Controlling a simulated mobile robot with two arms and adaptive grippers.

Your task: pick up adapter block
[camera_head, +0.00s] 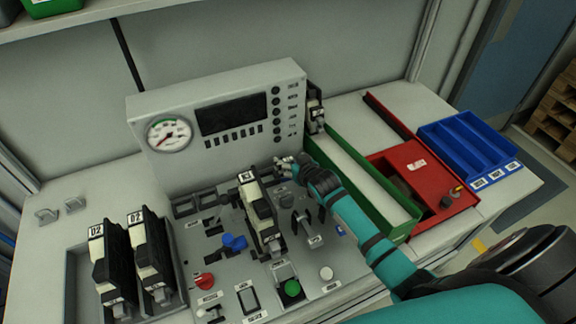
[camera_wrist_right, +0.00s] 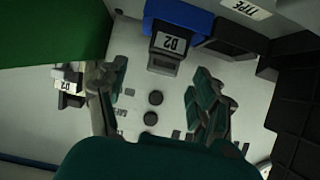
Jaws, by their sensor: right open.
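Several black and off-white blocks match the adapter block, and I cannot tell which one is meant. In the head view, one block (camera_head: 260,218) stands in the middle of the control panel, and two labelled D2 (camera_head: 108,258) (camera_head: 150,250) stand in a recess at the left. Another (camera_head: 315,108) is at the right end of the gauge box. My right gripper (camera_head: 284,165) is behind and right of the middle block, apart from it. In the right wrist view its jaws (camera_wrist_right: 155,108) are open with nothing between them. A D2-labelled piece (camera_wrist_right: 168,50) shows beyond them. My left gripper is out of view.
The gauge box (camera_head: 215,160) rises just behind the gripper. A green-walled tray (camera_head: 385,205), a red box (camera_head: 425,205) and a blue tray (camera_head: 455,138) stand to the right. Levers, knobs and a green button (camera_head: 292,288) crowd the panel.

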